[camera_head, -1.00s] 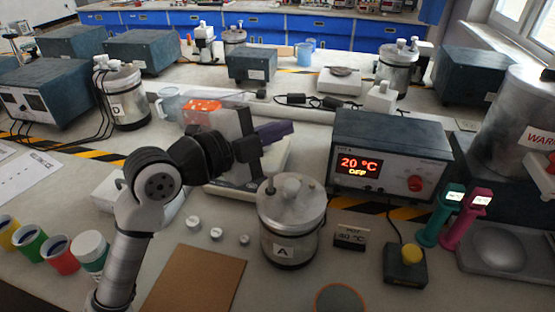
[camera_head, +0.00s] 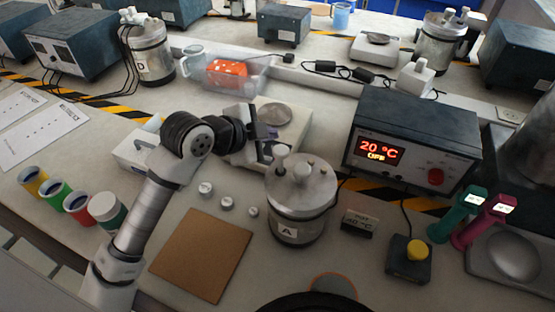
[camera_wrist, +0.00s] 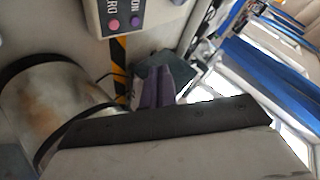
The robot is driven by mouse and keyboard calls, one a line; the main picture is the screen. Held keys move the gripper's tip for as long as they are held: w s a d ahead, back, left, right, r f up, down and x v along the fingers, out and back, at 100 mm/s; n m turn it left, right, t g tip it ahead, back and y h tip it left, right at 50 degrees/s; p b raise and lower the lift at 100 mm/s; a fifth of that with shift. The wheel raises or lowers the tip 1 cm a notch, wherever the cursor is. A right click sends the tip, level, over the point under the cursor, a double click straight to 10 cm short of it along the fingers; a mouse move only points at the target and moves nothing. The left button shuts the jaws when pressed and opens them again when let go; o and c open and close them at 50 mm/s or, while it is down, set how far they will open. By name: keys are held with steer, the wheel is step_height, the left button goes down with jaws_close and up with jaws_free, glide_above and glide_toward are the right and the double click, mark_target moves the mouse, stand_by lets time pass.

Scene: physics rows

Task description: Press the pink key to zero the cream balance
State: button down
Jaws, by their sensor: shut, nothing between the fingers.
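The cream balance (camera_head: 302,116) with its round grey pan stands behind pot A, partly hidden by my gripper. In the wrist view the balance's edge (camera_wrist: 97,18) shows at the top, with the pink key (camera_wrist: 113,24) beside a purple key marked ON. My gripper (camera_head: 270,134) is at the near side of the balance in the head view, its fingers pointing right. In the wrist view the purple fingers (camera_wrist: 156,88) are together and empty, below the keys in the picture. The pink key is hidden in the head view, and I cannot tell the gap to it.
Metal pot A (camera_head: 302,190) stands close to the right of my gripper. A heater box (camera_head: 415,140) reads 20 °C OFF. Small weights (camera_head: 227,204) and a brown board (camera_head: 203,255) lie in front. A clear bin (camera_head: 250,82) stands behind.

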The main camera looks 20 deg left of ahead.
steer(key=b, duration=0.5)
glide_above(272, 158)
steer(key=s+d, duration=0.1)
steer(key=s, duration=0.2)
step_height(272, 158, down, 8)
steer(key=shift+w+r, duration=0.15)
steer(key=shift+r, duration=0.05)
steer(key=shift+w+f+b, duration=0.1)
steer(key=shift+f+b, duration=0.2)
steer(key=shift+f, duration=0.05)
steer(key=shift+f, duration=0.1)
stand_by(0.8)
steer(key=shift+w+f+b, duration=0.1)
steer(key=shift+f+b, duration=0.2)
steer(key=shift+b, duration=0.3)
steer(key=shift+f+b, duration=0.3)
steer(key=shift+b, duration=0.1)
stand_by(0.3)
steer(key=shift+r, duration=0.75)
